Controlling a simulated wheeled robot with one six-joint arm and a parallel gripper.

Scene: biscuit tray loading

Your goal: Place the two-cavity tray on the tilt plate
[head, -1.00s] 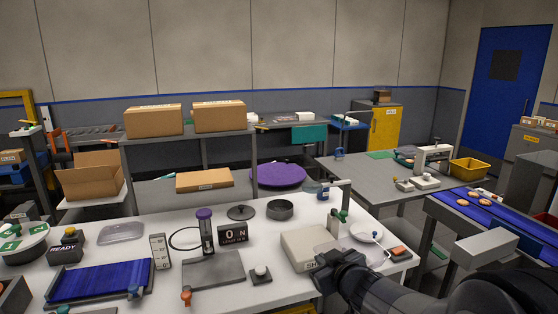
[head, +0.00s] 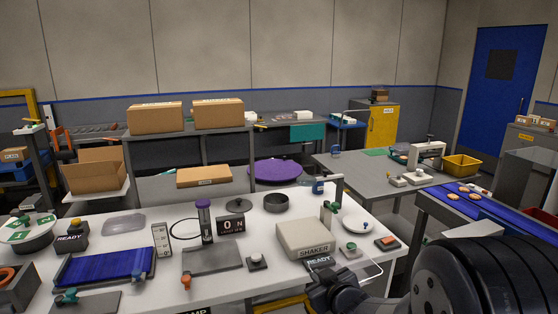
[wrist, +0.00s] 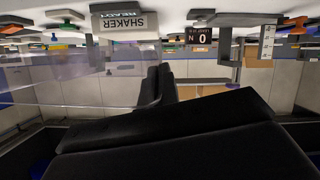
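A clear, thin-walled tray, which I take for the two-cavity tray, shows as a see-through sheet in the wrist view (wrist: 70,92). Its pale edge shows beside my gripper in the head view (head: 380,270). My gripper (head: 335,288) appears shut on it, in front of the shaker; its dark fingers (wrist: 160,85) fill the middle of the wrist view. The cavities cannot be made out. A blue ribbed plate (head: 105,266) at the table's left, with a scale card (head: 160,240) beside it, looks like the tilt plate. It is bare and well left of my gripper.
The shaker box (head: 303,238) stands just behind my gripper. A grey plate (head: 212,259) with a purple-topped post (head: 204,222) and a black knob block (head: 257,262) lie between gripper and blue plate. Another clear tray (head: 124,225) lies behind the blue plate. A white dish (head: 358,226) is at right.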

